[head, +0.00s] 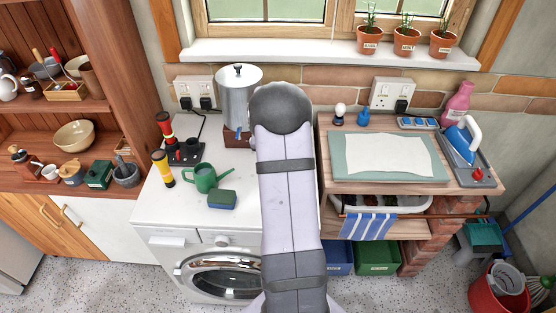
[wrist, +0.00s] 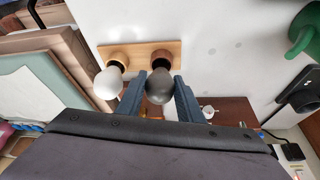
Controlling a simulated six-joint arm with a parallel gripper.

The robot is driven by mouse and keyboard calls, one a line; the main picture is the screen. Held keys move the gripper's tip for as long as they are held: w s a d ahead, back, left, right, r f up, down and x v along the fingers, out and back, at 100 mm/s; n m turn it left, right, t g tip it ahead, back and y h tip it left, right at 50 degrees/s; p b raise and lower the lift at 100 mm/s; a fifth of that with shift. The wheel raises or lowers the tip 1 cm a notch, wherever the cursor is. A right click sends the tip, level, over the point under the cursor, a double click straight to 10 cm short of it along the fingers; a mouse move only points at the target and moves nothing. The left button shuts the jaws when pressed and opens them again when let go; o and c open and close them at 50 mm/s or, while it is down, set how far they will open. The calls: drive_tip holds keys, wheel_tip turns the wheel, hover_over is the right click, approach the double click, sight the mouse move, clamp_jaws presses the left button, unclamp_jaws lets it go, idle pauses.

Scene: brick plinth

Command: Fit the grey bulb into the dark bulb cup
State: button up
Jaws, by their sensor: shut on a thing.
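In the wrist view, my gripper (wrist: 159,92) is shut on the grey bulb (wrist: 158,88), one blue-grey finger on each side. The bulb's round end faces the camera. The dark bulb cup (wrist: 161,57) is a brown round holder on a light wooden plate (wrist: 140,50), just beyond the grey bulb in the picture. The grey bulb's lower end is hidden, so I cannot tell whether it touches the cup. A white bulb (wrist: 107,83) stands at the lighter wooden cup (wrist: 118,55) beside it. In the head view, my arm hides the gripper, the plate and both cups.
The white washing-machine top (head: 165,210) holds a green watering can (head: 206,178), a sponge (head: 221,200) and a tall metal urn (head: 239,95). At the right is a wooden worktop (head: 480,195) with an ironing pad (head: 345,170) and an iron (head: 461,145).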

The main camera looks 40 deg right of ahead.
drive_tip(key=shift+f+b, duration=0.3)
drive_tip(key=shift+f, duration=0.05)
idle(0.3)
drive_tip(key=o, duration=1.1)
drive_tip(key=shift+b+v, duration=1)
drive_tip(key=shift+v, duration=2.7)
